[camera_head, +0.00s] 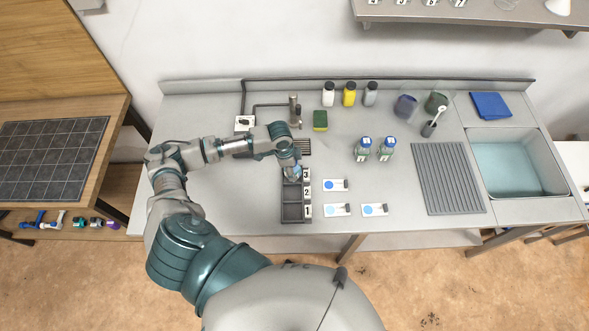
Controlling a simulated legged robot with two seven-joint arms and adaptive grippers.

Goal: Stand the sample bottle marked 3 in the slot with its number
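The dark rack (292,212) stands on the counter with three slots in a column, labelled 3, 2 and 1 from back to front. The slots at 2 and 1 look empty. My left gripper (295,173) points down at the slot labelled 3. A small bottle with some blue on it (298,171) shows between or beside its fingers, mostly hidden; its number is not readable. I cannot tell whether the fingers are closed on it or whether it rests in the slot. Two blue-capped bottles (363,149) (386,149) stand upright to the right. My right gripper is out of view.
Flat cards with blue dots (336,185) lie right of the rack. A green and yellow sponge (320,120), a tap (294,108) and several small bottles (349,94) stand behind. A ribbed drainer (447,178) and sink (517,168) lie right. The counter left of the rack is clear.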

